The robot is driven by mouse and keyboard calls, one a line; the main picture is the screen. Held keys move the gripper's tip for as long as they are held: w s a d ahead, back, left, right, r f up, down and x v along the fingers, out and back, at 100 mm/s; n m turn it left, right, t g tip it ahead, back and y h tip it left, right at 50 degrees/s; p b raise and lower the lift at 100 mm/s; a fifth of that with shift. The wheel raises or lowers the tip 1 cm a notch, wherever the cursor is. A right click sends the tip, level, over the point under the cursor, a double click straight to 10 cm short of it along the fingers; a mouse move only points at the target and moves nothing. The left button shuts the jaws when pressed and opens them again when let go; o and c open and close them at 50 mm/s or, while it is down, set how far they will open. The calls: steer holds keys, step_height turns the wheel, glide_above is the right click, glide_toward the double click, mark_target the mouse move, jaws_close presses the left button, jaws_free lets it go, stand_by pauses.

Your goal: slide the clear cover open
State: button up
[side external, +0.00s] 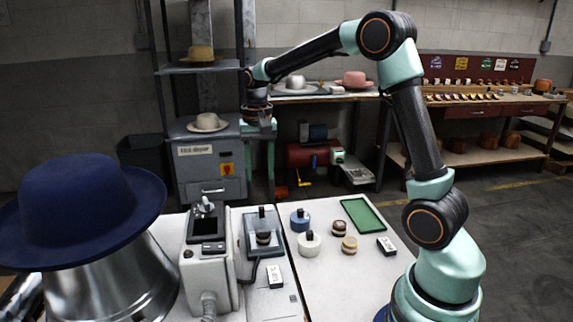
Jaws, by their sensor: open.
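The clear cover (253,241) looks like a bluish, see-through lid on the small grey station in the middle of the bench. A dark upright knob (262,212) stands at its far part, and a round dark-and-pale piece (263,238) shows at it. The cover appears to lie over the station, but its exact edges are hard to make out. My gripper (258,165) hangs above and behind the cover, pointing down, with its teal fingers apart and nothing between them. It does not touch the cover.
A grey press machine (208,255) stands just left of the cover, beside a big navy hat (80,210) on a metal form. To the right lie spools (309,243), small round pieces (349,245), a green tray (362,215) and a black-and-white box (386,246).

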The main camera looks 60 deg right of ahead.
mark_target(262, 207)
step_height(262, 207, down, 10)
steer(key=shift+f, duration=0.1)
stand_by(0.4)
jaws_close()
stand_by(1.2)
